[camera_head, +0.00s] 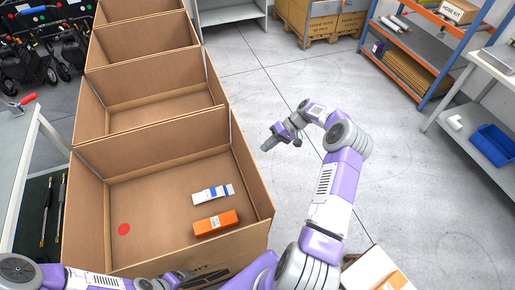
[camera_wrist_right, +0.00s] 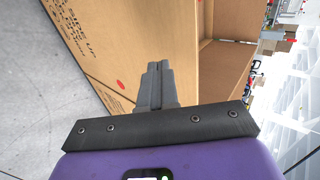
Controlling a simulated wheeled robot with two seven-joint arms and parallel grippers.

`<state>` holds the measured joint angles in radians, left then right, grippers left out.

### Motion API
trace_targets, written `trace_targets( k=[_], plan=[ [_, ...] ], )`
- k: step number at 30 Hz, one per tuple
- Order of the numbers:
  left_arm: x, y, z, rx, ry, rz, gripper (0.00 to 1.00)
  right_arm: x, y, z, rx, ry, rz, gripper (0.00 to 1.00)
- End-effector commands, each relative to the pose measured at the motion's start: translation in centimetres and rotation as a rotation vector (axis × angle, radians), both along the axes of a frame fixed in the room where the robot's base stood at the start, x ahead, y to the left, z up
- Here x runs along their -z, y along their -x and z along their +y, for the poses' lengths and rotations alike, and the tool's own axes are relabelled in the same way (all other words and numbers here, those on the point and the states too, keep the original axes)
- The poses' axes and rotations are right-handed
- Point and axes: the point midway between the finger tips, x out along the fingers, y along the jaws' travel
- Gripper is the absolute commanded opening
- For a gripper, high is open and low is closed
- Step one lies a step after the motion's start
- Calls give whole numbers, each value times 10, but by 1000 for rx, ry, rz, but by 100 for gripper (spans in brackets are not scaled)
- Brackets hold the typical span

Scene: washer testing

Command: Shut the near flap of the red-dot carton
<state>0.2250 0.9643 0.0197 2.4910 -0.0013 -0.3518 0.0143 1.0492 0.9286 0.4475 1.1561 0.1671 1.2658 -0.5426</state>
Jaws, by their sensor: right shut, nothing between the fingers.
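The red-dot carton (camera_head: 95,215) is the nearest of a row of open brown cartons in the head view. A red dot (camera_head: 124,229) shows inside at its left. An orange box (camera_head: 215,223) and a white-and-blue pack (camera_head: 213,194) lie in it. I cannot make out its near flap clearly; my left arm partly covers the near side. My right gripper (camera_head: 266,146) is shut and empty, to the right of the carton and apart from it. In the right wrist view its fingers (camera_wrist_right: 158,68) point towards brown cardboard (camera_wrist_right: 100,40) with printed text and a small red mark. My left gripper (camera_head: 175,278) is low at the bottom edge, its fingers unclear.
More open cartons (camera_head: 150,85) stretch away behind. A grey table (camera_head: 25,150) stands close on the left. A shelf rack (camera_head: 420,55) and a white table with a blue bin (camera_head: 492,143) stand at the right.

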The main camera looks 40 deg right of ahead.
Motion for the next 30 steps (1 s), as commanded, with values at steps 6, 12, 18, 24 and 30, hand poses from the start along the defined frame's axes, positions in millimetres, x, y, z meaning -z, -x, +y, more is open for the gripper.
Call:
trace_targets(
  k=[6, 12, 18, 24, 30],
  plan=[
    [0, 0, 0, 0, 0, 0, 84, -1, -9, 30, -3, 0, 0, 0],
    [0, 0, 0, 0, 0, 0, 84, -2, -13, 39, 0, 1, 0, 0],
    [0, 0, 0, 0, 0, 0, 84, -2, -13, 40, 0, 0, 0, 0],
    [-1, 0, 0, 0, 0, 0, 84, -2, -13, 41, -1, 6, 2, 0],
    [-6, 0, 0, 0, 0, 0, 84, -7, -16, 53, -1, 54, 16, 0]
  ],
)
